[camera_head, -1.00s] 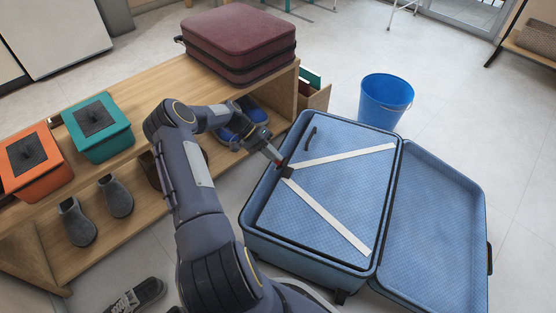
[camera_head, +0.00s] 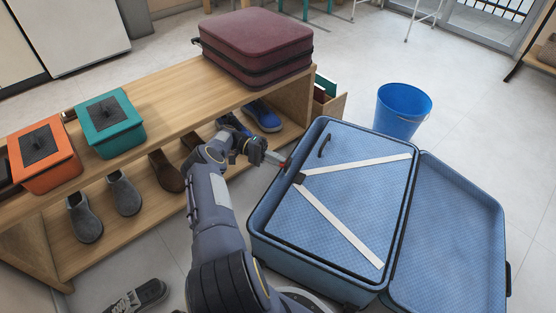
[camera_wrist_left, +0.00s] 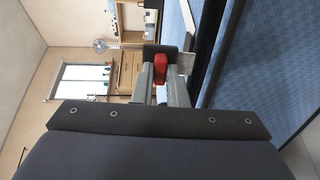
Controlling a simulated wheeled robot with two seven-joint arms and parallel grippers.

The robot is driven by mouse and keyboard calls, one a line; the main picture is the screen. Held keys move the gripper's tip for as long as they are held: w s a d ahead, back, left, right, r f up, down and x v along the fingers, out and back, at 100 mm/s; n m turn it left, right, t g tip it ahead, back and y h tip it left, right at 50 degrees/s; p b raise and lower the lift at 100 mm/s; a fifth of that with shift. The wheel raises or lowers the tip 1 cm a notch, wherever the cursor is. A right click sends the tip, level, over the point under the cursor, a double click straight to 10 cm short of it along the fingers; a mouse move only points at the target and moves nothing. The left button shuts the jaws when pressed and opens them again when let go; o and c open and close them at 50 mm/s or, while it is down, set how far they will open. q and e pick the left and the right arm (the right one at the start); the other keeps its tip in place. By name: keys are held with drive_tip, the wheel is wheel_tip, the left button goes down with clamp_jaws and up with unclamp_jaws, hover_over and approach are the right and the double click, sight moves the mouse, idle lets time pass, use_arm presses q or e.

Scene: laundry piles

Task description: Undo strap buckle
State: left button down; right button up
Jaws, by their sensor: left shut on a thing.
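The open blue suitcase (camera_head: 300,262) lies on the floor with its lid (camera_head: 455,240) folded out to the right. Two pale straps, an upper one (camera_head: 360,165) and a lower one (camera_head: 345,237), meet in a V at a small black buckle (camera_head: 299,178) by the left rim. My left gripper (camera_head: 281,163) is over that rim, just up and left of the black buckle. It is shut on a small red piece, which shows between the fingers in the left wrist view (camera_wrist_left: 160,72). Whether the red piece still touches the buckle I cannot tell. My right gripper is out of view.
A wooden bench (camera_head: 180,122) stands left of the suitcase, with shoes below and an orange box (camera_head: 45,155), teal box (camera_head: 112,122) and maroon suitcase (camera_head: 258,45) on top. A blue bucket (camera_head: 402,108) stands behind. Floor at right is clear.

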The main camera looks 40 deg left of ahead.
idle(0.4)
use_arm(q)
drive_tip(key=c, duration=1.5)
unclamp_jaws()
drive_tip(key=shift+o, duration=0.3)
drive_tip(key=s+d+r+p, duration=0.9)
drive_tip(key=d+r+p, duration=0.1)
drive_tip(key=r, duration=0.3)
drive_tip(key=shift+s+p, duration=0.4)
drive_tip(key=shift+p, duration=0.35)
